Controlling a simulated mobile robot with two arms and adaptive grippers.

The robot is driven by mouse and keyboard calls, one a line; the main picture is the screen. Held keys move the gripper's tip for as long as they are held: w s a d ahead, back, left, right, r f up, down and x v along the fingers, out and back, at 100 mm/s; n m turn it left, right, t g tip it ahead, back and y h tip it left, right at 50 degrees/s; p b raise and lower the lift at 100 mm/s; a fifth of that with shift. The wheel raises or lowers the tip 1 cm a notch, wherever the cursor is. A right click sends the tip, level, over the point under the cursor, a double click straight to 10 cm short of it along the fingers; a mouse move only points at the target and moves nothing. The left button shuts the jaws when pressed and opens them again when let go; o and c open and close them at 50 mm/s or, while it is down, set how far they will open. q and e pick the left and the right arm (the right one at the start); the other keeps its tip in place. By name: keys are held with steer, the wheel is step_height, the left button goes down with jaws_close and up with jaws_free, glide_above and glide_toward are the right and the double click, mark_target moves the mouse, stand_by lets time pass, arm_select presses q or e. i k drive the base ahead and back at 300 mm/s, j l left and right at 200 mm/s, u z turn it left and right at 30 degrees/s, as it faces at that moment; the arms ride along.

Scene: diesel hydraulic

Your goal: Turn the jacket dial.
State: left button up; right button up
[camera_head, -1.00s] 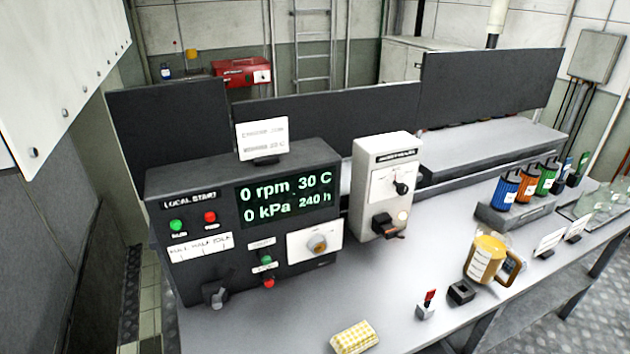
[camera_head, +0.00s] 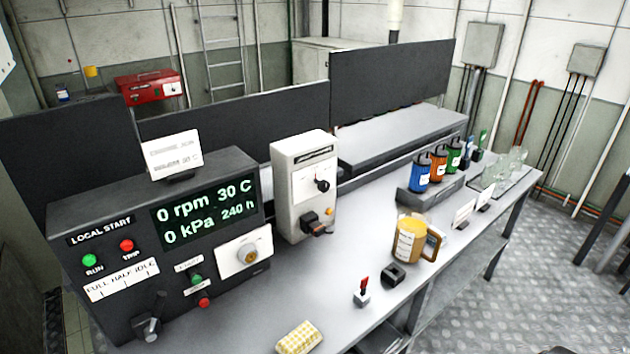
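A pale upright box (camera_head: 304,220) stands on the bench, right of the dark console. Its face has a black dial (camera_head: 322,184) on a white plate, under a dark label too small to read surely. Below the dial are a dark switch or socket (camera_head: 316,223) and a small orange lamp (camera_head: 330,211). The dark console (camera_head: 125,240) carries another round brass-coloured knob (camera_head: 248,254) on a white plate. Its screen (camera_head: 205,210) reads 0 rpm, 30 C, 0 kPa and 240 h. Neither of my grippers is in view.
On the bench are a yellow-filled jug (camera_head: 409,240), a small black block (camera_head: 394,275), a red-topped switch (camera_head: 362,291) and a yellow checked cloth (camera_head: 299,338). Several coloured canisters (camera_head: 437,165) stand farther back. The bench in front of the pale box is mostly clear.

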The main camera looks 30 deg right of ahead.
mark_target(324, 186)
steer(key=l+z, duration=0.1)
steer(key=l, duration=1.55)
